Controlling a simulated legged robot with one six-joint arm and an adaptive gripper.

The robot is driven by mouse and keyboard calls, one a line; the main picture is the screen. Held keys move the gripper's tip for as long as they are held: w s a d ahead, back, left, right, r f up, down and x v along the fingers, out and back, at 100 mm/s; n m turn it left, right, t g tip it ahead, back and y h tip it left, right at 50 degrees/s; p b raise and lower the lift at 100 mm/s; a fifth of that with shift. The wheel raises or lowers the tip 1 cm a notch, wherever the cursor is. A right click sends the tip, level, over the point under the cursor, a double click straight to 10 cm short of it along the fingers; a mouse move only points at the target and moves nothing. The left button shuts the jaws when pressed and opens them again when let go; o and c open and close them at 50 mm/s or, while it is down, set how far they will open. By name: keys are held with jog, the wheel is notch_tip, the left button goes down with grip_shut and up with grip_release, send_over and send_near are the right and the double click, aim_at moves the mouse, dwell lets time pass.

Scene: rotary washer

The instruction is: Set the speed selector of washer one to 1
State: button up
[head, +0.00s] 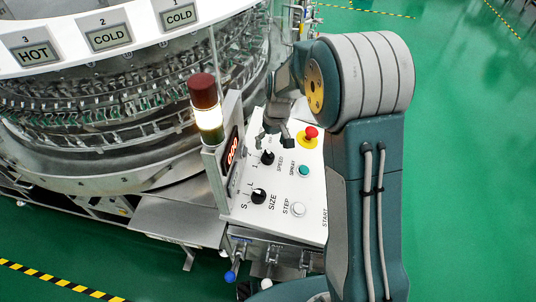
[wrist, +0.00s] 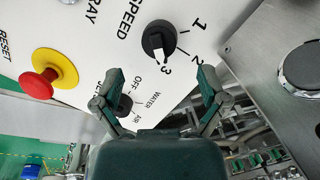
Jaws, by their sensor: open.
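The speed selector (wrist: 159,40) is a round black knob with a white pointer on the white control panel (wrist: 95,40). In the wrist view the labels 1, 2 and 3 stand around it, and its pointer faces about the 3. The speed selector also shows in the head view (head: 267,158), just below my gripper (head: 273,138). In the wrist view my gripper (wrist: 160,85) is open and empty, its two fingertips spread below the knob and apart from it in the picture. Whether it touches the panel is unclear.
A red emergency button (head: 311,132), a green spray button (head: 303,171), a size knob (head: 258,196) and a white step button (head: 298,209) are on the panel. A lit signal tower (head: 207,110) stands left. A water/air knob (wrist: 122,105) sits near my left finger.

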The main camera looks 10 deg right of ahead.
aim_at(268, 153)
jog(key=f, duration=0.5)
jog(key=shift+s+a+f, duration=0.1)
jog(key=shift+a+f, duration=0.1)
jog(key=shift+a, duration=0.2)
jog(key=c, duration=1.2)
